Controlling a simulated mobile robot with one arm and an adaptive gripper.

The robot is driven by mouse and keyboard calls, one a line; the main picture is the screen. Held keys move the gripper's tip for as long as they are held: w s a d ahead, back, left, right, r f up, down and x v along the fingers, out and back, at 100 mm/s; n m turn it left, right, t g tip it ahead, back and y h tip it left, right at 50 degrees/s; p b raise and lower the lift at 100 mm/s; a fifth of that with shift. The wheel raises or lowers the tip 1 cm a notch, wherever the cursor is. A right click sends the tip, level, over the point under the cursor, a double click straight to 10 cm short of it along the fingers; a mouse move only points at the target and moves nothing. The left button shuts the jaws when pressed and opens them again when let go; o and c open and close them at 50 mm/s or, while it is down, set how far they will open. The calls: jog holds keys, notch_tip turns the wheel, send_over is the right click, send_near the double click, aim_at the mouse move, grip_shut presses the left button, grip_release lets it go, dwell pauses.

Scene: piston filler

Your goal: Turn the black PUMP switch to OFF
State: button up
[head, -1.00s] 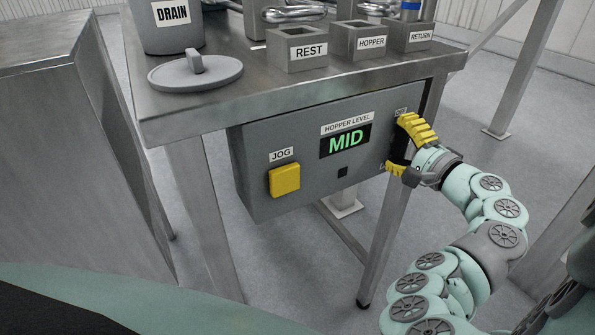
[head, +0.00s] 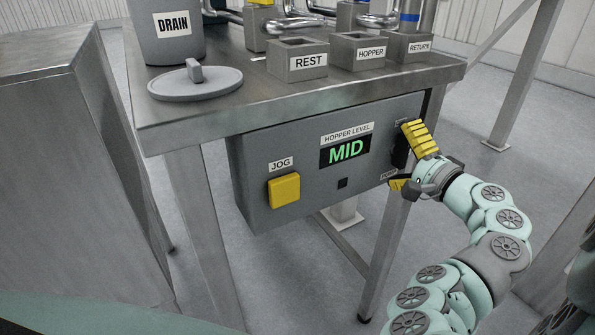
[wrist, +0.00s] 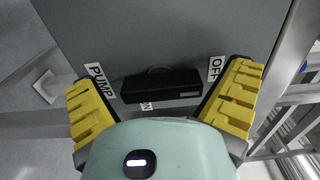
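The black PUMP switch (head: 400,150) is on the right end of the grey control panel, partly hidden by my gripper (head: 412,162). In the wrist view the switch (wrist: 160,86) is a long black bar lying between the PUMP label (wrist: 99,80) and the OFF label (wrist: 216,69). A partly hidden ON label (wrist: 147,106) is below it. A small pale mark is near its OFF end. My gripper (wrist: 163,100) is open, with one yellow finger beside each end of the switch. The fingers look apart from it. I cannot tell the switch's exact setting.
The panel (head: 255,150) also carries a yellow JOG button (head: 284,190) and a green MID display (head: 345,151). The steel tabletop (head: 230,110) overhangs it, with REST (head: 298,62), HOPPER (head: 358,52) and RETURN (head: 409,46) blocks on top. A table leg (head: 383,255) stands below my gripper.

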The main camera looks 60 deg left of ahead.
jog(key=d, duration=1.2)
jog(key=shift+s, duration=0.45)
